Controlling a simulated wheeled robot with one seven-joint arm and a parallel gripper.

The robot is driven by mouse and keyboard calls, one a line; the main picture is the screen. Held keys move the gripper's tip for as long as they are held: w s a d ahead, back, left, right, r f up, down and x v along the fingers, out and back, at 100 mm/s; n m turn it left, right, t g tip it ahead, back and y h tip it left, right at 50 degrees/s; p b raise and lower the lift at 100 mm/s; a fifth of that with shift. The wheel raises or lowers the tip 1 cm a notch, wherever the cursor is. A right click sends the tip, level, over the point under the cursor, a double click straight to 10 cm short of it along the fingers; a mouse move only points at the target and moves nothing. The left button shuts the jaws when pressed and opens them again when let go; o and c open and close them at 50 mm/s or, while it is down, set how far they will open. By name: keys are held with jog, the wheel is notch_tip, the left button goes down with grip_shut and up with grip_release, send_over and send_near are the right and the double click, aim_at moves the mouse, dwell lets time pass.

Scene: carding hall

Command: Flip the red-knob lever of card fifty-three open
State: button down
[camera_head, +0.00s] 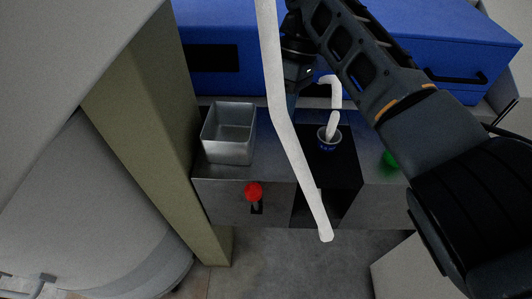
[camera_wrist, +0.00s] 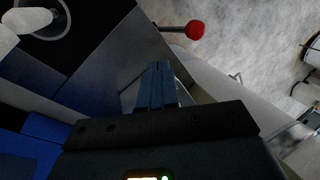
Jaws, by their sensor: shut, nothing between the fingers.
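The red-knob lever (camera_head: 254,191) sits on the front face of a grey metal cabinet, left of the middle in the head view, its stem in a dark slot. In the wrist view its red knob (camera_wrist: 195,30) stands out to the upper right of my fingertips, on a short stem. My gripper (camera_wrist: 157,67) is shut and empty, its two blue fingers together, apart from the knob. In the head view my gripper (camera_head: 291,103) is above the cabinet top, partly hidden by a white strand. I see no card number.
A green knob (camera_head: 390,160) is at the right, partly hidden by my arm. An open metal box (camera_head: 228,150) stands on the cabinet. The white strand (camera_head: 290,140) hangs in front, and another enters a blue-rimmed ring (camera_head: 322,144). A beige post (camera_head: 150,120) stands left.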

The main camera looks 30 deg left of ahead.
dwell(0.3)
jog(key=x, duration=0.9)
jog(key=shift+s+d+f+p, duration=0.1)
jog(key=shift+s+f+p, duration=0.15)
jog(key=shift+s+p, duration=0.6)
jog(key=shift+s+d+f+p, duration=0.1)
jog(key=shift+s+f+p, duration=0.2)
jog(key=shift+s, duration=1)
